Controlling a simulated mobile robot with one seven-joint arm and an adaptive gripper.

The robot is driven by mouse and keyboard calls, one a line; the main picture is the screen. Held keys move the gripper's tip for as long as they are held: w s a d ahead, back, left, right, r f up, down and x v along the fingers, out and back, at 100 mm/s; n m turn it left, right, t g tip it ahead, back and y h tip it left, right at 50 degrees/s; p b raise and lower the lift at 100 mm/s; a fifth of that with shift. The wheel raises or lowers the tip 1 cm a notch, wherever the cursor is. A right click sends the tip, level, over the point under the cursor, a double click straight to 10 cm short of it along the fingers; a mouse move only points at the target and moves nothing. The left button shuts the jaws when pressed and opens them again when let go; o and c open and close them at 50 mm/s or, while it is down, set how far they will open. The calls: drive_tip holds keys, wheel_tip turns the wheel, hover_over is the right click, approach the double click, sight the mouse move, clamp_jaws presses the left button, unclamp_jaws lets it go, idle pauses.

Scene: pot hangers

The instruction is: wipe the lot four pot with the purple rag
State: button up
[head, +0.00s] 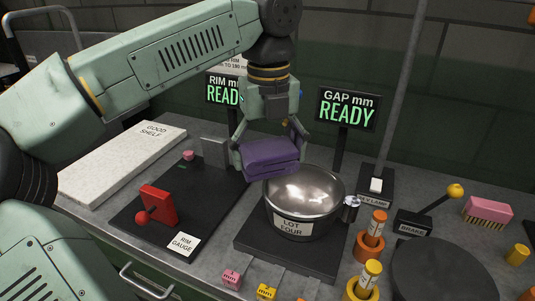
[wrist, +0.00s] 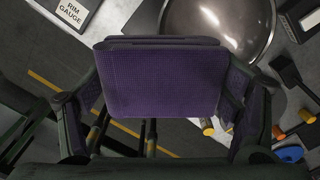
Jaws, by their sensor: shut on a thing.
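A folded purple rag (head: 268,157) is held between the fingers of my gripper (head: 268,150). In the wrist view the rag (wrist: 162,82) spans the space between both fingers. The lot four pot (head: 304,202) is a shiny metal bowl with a dark outside and a "LOT FOUR" label. It stands upright on a dark block. The rag is above the pot's left rear rim in the head view; I cannot tell whether it touches the rim. The pot's inside (wrist: 215,20) shows partly in the wrist view, beyond the rag.
The rim gauge (head: 158,205) with its red clamp is left of the pot. The good shelf (head: 120,160) is farther left. Two READY displays, including the gap display (head: 347,109), stand behind. A lamp post, brake (head: 412,224), orange-ringed bottles and a pink brush (head: 487,211) are right.

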drive_tip(key=shift+r, duration=0.1)
wheel_tip(320, 180, up, 4)
drive_tip(key=p, duration=0.3)
drive_tip(key=shift+r, duration=0.9)
